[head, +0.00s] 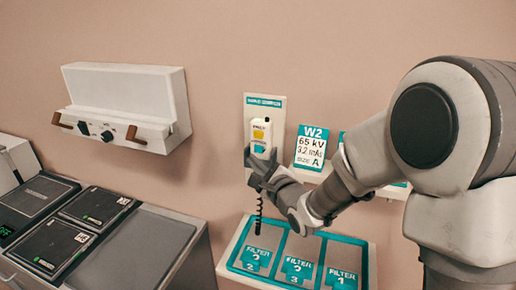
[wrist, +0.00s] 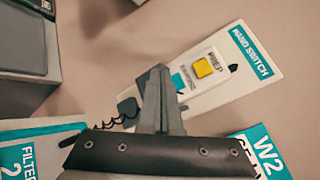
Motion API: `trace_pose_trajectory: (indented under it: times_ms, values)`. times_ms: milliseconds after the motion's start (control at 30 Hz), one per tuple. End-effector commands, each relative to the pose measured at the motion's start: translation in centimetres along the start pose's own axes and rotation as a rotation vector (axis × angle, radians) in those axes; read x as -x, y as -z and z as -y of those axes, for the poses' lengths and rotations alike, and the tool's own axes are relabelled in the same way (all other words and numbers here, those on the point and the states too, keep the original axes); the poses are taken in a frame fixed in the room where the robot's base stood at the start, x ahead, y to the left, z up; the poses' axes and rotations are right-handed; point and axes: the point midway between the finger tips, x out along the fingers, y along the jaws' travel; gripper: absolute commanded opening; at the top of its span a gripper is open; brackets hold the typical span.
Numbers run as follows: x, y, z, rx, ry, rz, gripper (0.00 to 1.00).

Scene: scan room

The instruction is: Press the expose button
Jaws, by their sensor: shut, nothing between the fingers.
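The white hand switch (head: 268,127) hangs upright on a wall plate. It has a yellow button (head: 259,134) labelled PREP and a teal button (head: 260,149) below it, which I take as the expose button. In the wrist view the yellow button (wrist: 203,67) is clear, while the teal button (wrist: 177,79) is partly hidden behind my fingers. My gripper (head: 262,160) is shut and empty, in front of the lower part of the switch. Its closed fingertips (wrist: 158,70) show close to the teal button. I cannot tell whether they touch it.
A coiled cord (head: 259,214) hangs below the switch. A W2 card (head: 311,147) stands just to the right. A teal filter tray (head: 235,262) lies below. A white wall box (head: 125,90) with brown handles is at the left, above a counter (head: 150,250) with dark panels.

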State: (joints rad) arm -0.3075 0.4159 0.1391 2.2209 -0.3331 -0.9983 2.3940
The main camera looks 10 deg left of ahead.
Motion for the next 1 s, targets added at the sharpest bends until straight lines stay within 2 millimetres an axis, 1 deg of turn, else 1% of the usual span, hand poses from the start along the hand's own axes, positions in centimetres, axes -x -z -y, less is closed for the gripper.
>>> trace_pose_trajectory:
  times_ms: [100,300,1000]
  values:
    - [-0.71,0.53,0.48,0.0,0.0,0.0,0.0]
    - [-1.15,0.86,0.83,0.0,0.0,0.0,0.0]
    - [-1.13,0.84,0.8,0.001,0.0,0.001,0.0]
